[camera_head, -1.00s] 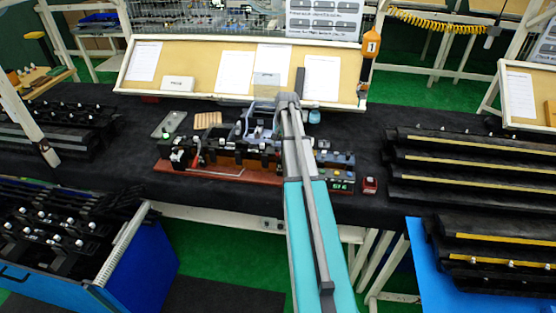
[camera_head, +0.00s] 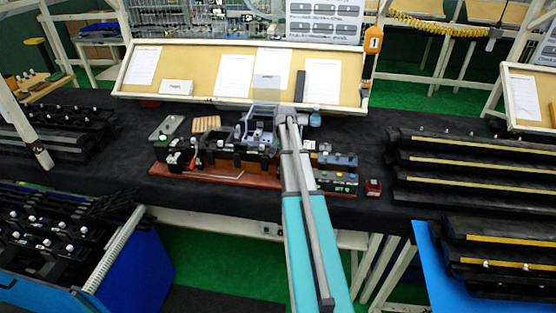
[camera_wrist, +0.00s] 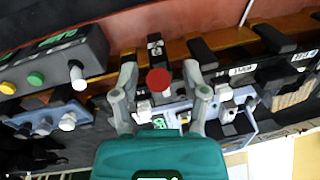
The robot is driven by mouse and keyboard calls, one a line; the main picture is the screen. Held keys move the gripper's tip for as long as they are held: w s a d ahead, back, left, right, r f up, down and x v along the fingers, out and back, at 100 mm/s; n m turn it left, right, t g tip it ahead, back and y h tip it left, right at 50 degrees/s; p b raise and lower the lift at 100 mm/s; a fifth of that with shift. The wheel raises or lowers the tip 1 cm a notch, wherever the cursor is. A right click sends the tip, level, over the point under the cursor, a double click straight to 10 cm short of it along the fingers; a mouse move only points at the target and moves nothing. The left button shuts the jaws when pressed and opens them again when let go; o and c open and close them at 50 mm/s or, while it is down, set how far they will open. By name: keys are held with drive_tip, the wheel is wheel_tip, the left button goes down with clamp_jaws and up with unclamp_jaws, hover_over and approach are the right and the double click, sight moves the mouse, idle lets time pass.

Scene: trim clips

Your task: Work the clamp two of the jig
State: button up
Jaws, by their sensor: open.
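The jig (camera_head: 225,176) is a red-brown base on the dark bench with a row of black clamps and blocks. My gripper (camera_head: 258,128) is above the middle of the jig, at the end of my arm. In the wrist view my gripper (camera_wrist: 159,70) is open, with one grey finger on each side of a round red knob (camera_wrist: 159,79). The fingers look apart from the knob. A black clamp piece (camera_wrist: 155,42) stands just beyond it on the orange-brown rail. I cannot tell which clamp is number two; my gripper and arm hide part of the jig.
A control box with green and yellow buttons (camera_wrist: 36,78) lies left in the wrist view. More black clamps (camera_wrist: 273,38) stand to the right. In the head view, a small red box (camera_head: 373,187) is right of the jig, and a sloped board (camera_head: 210,60) stands behind.

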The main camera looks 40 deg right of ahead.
drive_tip(key=shift+f, duration=0.15)
clamp_jaws()
idle(0.4)
